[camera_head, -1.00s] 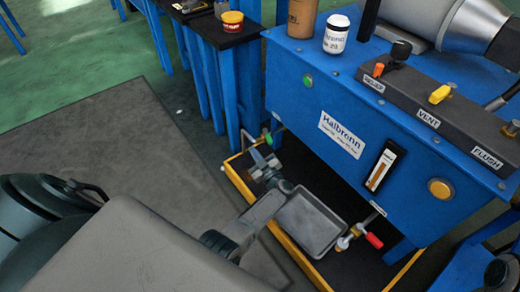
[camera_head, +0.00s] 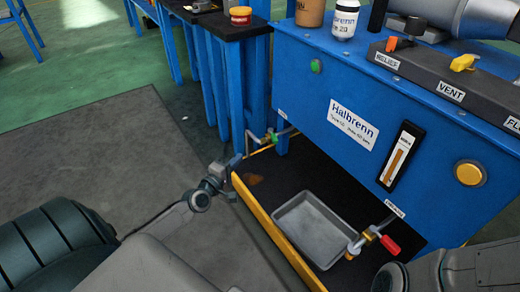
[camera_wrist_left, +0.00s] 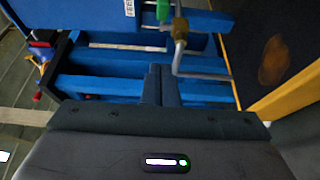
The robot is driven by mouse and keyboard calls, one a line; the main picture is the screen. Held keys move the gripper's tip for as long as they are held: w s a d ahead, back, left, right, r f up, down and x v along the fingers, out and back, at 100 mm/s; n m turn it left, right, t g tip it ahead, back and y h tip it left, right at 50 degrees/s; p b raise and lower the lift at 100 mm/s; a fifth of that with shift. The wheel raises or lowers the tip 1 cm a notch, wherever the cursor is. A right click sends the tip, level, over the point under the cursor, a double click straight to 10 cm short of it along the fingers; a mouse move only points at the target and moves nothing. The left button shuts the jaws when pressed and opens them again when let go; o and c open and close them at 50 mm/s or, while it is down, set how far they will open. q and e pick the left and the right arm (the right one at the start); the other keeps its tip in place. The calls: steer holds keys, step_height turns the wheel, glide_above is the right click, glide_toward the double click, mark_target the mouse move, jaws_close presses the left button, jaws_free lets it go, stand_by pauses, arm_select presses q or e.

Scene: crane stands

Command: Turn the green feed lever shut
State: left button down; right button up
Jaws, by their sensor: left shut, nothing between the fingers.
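The green feed lever (camera_head: 272,136) sits on a thin pipe at the left end of the blue machine, above the yellow-edged floor pan. It also shows at the top of the left wrist view (camera_wrist_left: 163,10), beside a brass valve body (camera_wrist_left: 180,25) and a bent metal pipe. My left gripper (camera_head: 234,163) is at the pan's left corner, left of and nearer than the lever. Its fingers (camera_wrist_left: 161,85) are pressed together and empty, with a visible gap between them and the lever. The lever's exact angle is hard to tell. My right gripper is not visible.
The blue machine (camera_head: 345,85) stands on the right. Its yellow-edged pan (camera_head: 262,225) holds a grey tray (camera_head: 313,230), with a red-handled drain valve (camera_head: 389,245) beside it. A brown stain (camera_head: 254,180) marks the pan. Blue table legs (camera_head: 215,90) stand behind; open floor lies left.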

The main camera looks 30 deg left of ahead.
arm_select(q)
steer(key=b, duration=0.2)
glide_toward(271, 136)
steer(key=w+a, duration=0.3)
steer(key=shift+w+d+f+p, duration=0.1)
steer(key=shift+w+d+p, duration=0.15)
steer(key=shift+w+d, duration=0.45)
steer(key=shift+w+d+f+p, duration=0.15)
steer(key=shift+w+d+p, duration=0.1)
steer(key=shift+w+d, duration=0.4)
steer(key=shift+w+a, duration=0.15)
